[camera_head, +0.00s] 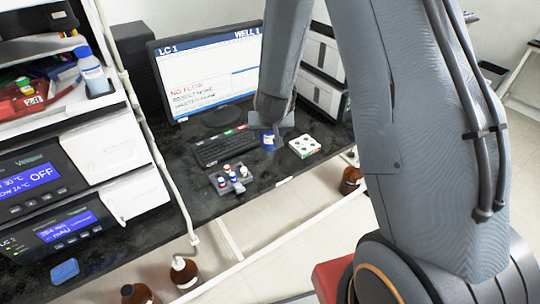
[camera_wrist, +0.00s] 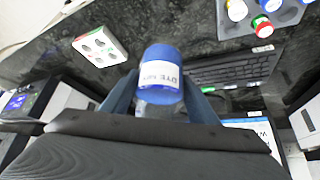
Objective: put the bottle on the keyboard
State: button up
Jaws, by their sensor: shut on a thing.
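A small bottle with a blue top and a white label (camera_wrist: 160,76) is between the two fingers of my gripper (camera_wrist: 160,98), which is shut on it. In the head view the bottle (camera_head: 269,141) shows as a blue patch below my gripper (camera_head: 270,128), by the right end of the black keyboard (camera_head: 212,152). The keyboard lies on the dark bench in front of the monitor. In the wrist view the keyboard (camera_wrist: 240,70) is right of the bottle. I cannot tell the bottle's height above the bench.
A white block with round wells (camera_head: 305,147) lies right of the bottle. A grey rack of capped vials (camera_head: 231,180) stands in front of the keyboard. The monitor (camera_head: 200,70) stands behind. Instruments fill the left side. Brown bottles (camera_head: 184,272) stand below the bench edge.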

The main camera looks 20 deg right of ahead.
jog(key=shift+f+p, duration=0.65)
jog(key=shift+f, duration=3.05)
jog(key=shift+f, duration=0.1)
jog(key=shift+f, duration=0.15)
jog(key=o, duration=1.4)
